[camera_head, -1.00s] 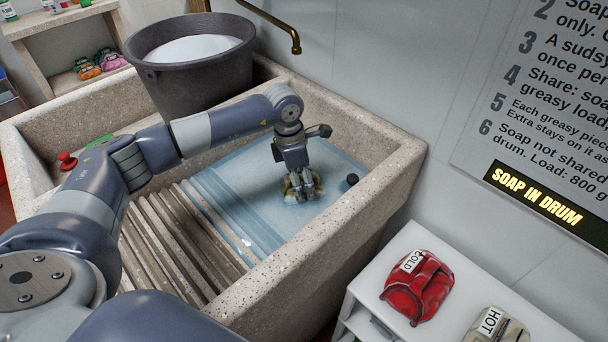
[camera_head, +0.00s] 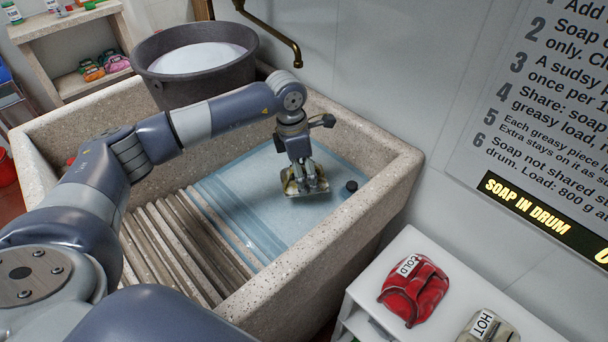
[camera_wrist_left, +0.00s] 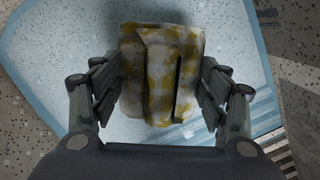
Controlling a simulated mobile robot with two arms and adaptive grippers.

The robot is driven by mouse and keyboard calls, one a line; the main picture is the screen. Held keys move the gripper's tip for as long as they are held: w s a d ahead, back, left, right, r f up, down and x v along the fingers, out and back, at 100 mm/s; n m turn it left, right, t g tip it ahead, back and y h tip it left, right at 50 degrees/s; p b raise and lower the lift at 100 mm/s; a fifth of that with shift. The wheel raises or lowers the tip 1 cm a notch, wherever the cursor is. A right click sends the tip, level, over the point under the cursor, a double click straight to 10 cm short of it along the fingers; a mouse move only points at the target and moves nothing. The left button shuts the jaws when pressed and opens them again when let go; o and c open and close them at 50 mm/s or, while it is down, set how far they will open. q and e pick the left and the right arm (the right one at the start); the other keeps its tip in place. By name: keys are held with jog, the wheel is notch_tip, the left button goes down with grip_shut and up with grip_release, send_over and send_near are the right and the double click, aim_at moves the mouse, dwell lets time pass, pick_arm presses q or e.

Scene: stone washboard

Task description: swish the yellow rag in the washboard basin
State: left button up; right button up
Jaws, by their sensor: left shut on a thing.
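The yellow rag (camera_wrist_left: 160,75) is a folded yellow-and-white checked cloth with dark stains. In the left wrist view it lies between the two fingers of my left gripper (camera_wrist_left: 160,95), which is shut on it. In the head view the rag (camera_head: 292,187) shows under my left gripper (camera_head: 306,180), low over the blue water (camera_head: 265,180) in the basin. I cannot tell whether the rag touches the water. The speckled stone washboard basin (camera_head: 402,165) has a ribbed slope (camera_head: 170,255) on its left side. My right gripper is not in view.
A dark tub (camera_head: 165,90) with whitish contents stands at the basin's back left. A brass tap (camera_head: 275,35) hangs behind. A white cabinet (camera_head: 380,290) at right holds red and beige mitts.

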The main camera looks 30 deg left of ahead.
pick_arm(q)
notch_tip(320, 180, up, 12)
jog(key=p, duration=0.7)
dwell(1.0)
